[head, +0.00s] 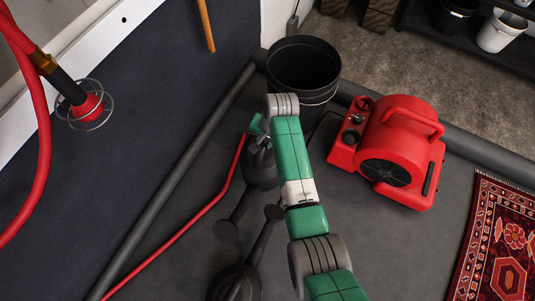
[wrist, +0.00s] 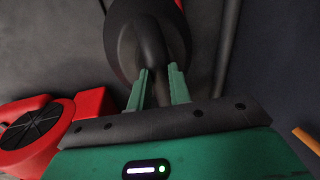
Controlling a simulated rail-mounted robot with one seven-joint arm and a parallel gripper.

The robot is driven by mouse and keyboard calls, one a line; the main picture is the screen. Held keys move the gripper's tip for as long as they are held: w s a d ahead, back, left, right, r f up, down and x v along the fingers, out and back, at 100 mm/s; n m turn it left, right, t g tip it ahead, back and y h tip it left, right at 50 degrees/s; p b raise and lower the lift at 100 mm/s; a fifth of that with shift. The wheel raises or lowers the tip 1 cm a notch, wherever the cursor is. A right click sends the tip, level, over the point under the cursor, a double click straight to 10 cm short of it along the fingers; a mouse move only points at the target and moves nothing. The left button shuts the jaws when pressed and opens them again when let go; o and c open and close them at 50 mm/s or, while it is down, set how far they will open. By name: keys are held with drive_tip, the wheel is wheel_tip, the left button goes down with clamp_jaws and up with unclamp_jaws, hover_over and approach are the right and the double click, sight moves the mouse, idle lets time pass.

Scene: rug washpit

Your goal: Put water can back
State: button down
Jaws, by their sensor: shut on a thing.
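The water can (head: 262,172) looks dark, with a long thin part running down-left to a round end in the head view. My gripper (head: 261,141) is at its upper end, partly hidden by my green arm. In the wrist view, the dark can (wrist: 135,40) fills the top middle. Its dark handle (wrist: 161,92) passes between the two green fingers of my gripper (wrist: 160,80), which are shut on it. I cannot tell whether the can touches the floor.
A black bucket (head: 303,70) stands just beyond my gripper. A red blower (head: 395,150) is to the right, with a patterned rug (head: 498,245) nearer. A red bent rod (head: 190,228) lies along the left side, by a grey pipe (head: 185,175). A caged red lamp (head: 88,108) hangs upper left.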

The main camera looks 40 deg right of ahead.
sight(271, 155)
drive_tip(key=shift+s+d+f+m, duration=0.3)
drive_tip(key=shift+d+f, duration=0.15)
drive_tip(key=shift+d, duration=0.1)
drive_tip(key=shift+s+d+f+m, duration=0.2)
drive_tip(key=shift+d+f+m, duration=0.1)
drive_tip(key=shift+d+f, duration=0.15)
drive_tip(key=b+x, duration=0.2)
drive_tip(key=x, duration=0.1)
drive_tip(key=s+b+x, duration=0.1)
drive_tip(key=b+x, duration=0.1)
drive_tip(key=x, duration=0.1)
drive_tip(key=s+b+x, duration=0.1)
drive_tip(key=b+x, duration=0.1)
drive_tip(key=x, duration=0.2)
drive_tip(key=shift+w+d+f+b, duration=0.1)
drive_tip(key=shift+d+f+b, duration=0.05)
drive_tip(key=shift+d+b, duration=0.25)
drive_tip(key=shift+a, duration=0.1)
drive_tip(key=c, duration=1.3)
unclamp_jaws()
drive_tip(key=shift+f, duration=0.1)
